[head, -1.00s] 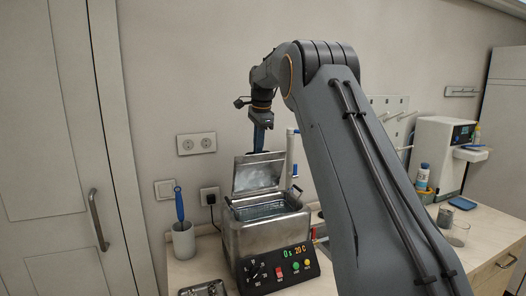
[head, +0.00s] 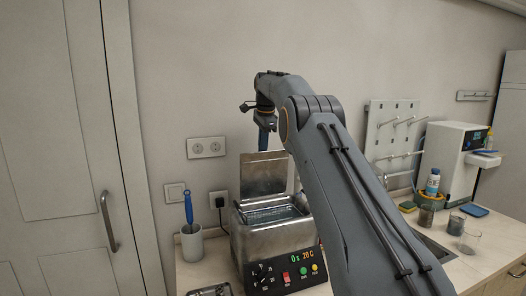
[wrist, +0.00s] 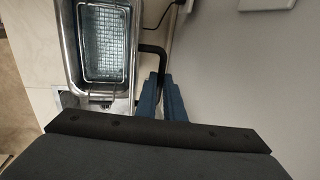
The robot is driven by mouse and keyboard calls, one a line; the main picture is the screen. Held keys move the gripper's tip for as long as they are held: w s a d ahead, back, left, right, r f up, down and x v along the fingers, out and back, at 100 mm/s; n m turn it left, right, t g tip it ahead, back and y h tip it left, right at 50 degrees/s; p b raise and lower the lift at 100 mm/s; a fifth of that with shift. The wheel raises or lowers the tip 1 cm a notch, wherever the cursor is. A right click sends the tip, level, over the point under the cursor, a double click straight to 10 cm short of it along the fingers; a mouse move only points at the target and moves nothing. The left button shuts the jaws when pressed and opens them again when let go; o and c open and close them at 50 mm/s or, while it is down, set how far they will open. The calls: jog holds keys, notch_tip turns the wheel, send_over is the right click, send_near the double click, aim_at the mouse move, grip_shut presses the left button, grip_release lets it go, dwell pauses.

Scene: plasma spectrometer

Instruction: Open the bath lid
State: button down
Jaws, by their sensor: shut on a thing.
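The metal bath (head: 275,240) stands on the bench with its lid (head: 264,174) raised steeply at the back. The opening is uncovered, and a wire basket shows inside it in the wrist view (wrist: 107,50). My gripper (head: 266,152) is above the lid's top edge, fingers pointing down. In the wrist view its blue fingers (wrist: 161,103) are closed on the black lid handle (wrist: 159,62), beside the bath. The exact contact is partly hidden.
A cup with a blue-handled brush (head: 191,243) stands left of the bath. The wall with sockets (head: 206,148) is close behind. A pegboard (head: 392,130), bottle (head: 432,183) and white instrument (head: 450,158) stand to the right.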

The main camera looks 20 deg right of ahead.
jog(key=shift+s+f, duration=0.1)
jog(key=shift+f, duration=0.3)
jog(key=c, duration=1.9)
grip_release()
jog(key=shift+o, duration=0.2)
jog(key=shift+r, duration=0.35)
notch_tip(320, 180, up, 7)
jog(key=s, duration=0.1)
jog(key=shift+s, duration=0.2)
